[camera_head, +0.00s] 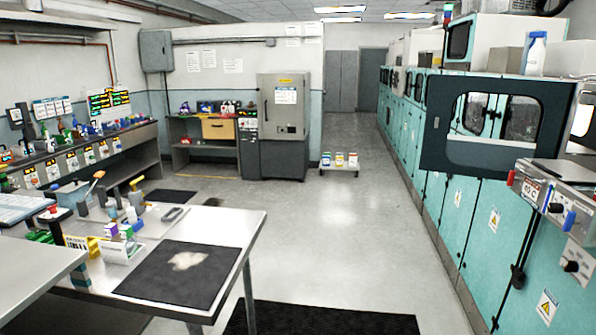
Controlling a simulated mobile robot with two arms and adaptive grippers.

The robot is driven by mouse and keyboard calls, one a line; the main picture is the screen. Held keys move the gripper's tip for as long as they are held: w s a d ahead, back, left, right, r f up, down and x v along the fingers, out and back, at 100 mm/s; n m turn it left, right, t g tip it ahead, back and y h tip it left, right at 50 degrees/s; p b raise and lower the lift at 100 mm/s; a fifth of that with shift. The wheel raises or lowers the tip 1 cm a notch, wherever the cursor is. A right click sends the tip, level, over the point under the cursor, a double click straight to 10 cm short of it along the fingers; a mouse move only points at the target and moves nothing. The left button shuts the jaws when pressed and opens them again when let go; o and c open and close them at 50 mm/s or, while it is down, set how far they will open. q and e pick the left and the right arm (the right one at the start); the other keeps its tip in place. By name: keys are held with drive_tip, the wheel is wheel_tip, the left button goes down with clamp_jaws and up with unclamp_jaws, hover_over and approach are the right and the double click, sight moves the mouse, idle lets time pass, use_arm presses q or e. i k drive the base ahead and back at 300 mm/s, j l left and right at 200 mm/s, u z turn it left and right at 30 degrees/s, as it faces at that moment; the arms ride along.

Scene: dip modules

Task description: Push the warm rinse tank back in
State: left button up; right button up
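A grey metal unit (552,178) at the right edge sticks out from the teal machine row and looks like the warm rinse tank. Its front carries a white label with red markings that seems to read 40 C, a dark knob and a blue part. A red part sits at its left corner. The right part of the unit is cut off by the picture edge. Neither of my grippers is in view, and nothing is seen touching the unit.
A dark-framed window panel (495,125) stands out from the teal cabinets (484,215) above the unit. A steel table (235,222) with a black mat (150,279) is at left. The grey floor (330,245) between is clear, with a dark floor mat (325,320) in front.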

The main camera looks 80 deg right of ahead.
sight(576, 196)
drive_tip(key=z, duration=3.8)
